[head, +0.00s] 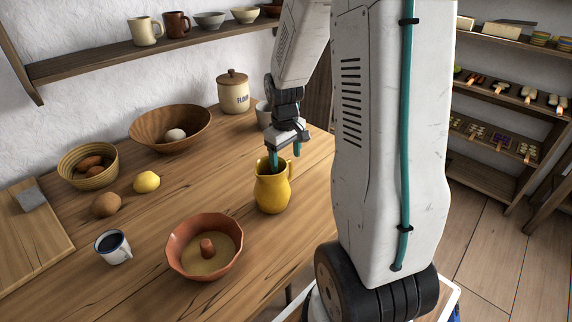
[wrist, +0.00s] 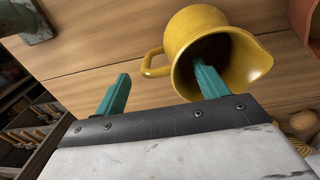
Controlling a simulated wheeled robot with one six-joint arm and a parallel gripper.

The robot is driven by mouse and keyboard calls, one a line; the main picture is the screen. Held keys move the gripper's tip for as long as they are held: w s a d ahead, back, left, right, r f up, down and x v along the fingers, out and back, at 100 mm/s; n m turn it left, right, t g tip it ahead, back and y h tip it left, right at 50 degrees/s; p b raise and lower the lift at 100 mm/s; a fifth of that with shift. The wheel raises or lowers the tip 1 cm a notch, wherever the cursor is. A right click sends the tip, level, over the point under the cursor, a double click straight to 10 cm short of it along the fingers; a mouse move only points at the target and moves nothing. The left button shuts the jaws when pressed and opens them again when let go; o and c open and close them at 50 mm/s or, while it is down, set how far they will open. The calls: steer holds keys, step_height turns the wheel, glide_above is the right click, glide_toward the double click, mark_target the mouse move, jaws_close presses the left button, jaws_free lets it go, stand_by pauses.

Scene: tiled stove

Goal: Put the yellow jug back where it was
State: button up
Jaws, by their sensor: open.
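The yellow jug (head: 272,190) stands upright on the wooden table, near its right edge. It also shows in the wrist view (wrist: 195,32), with its mouth toward the camera, its handle to the left and its spout to the right. My gripper (head: 285,158) is open just above the jug. In the wrist view, one teal finger reaches into the jug's mouth and the other is outside, on the handle side (wrist: 158,90). The jug's wall lies between the two fingers. I cannot tell whether either finger touches it.
A terracotta ring mould (head: 181,268) stands left of the jug. A mug (head: 113,248), a lemon (head: 146,182), a wooden bowl (head: 146,127) and a flour jar (head: 233,94) are farther left or back. Bare table lies left of the jug.

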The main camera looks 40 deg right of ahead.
step_height(320, 180, up, 8)
steer(key=r, duration=0.1)
steer(key=s+a+r, duration=0.4)
steer(key=a, duration=0.3)
steer(key=s+a+r, duration=0.4)
steer(key=s+a, duration=0.1)
steer(key=a, duration=0.1)
steer(key=s+a+r+t, duration=0.1)
steer(key=s+a, duration=0.6)
steer(key=s, duration=0.3)
steer(key=shift+s+a+y, duration=0.25)
steer(key=shift+s+y, duration=0.05)
steer(key=shift+s, duration=0.1)
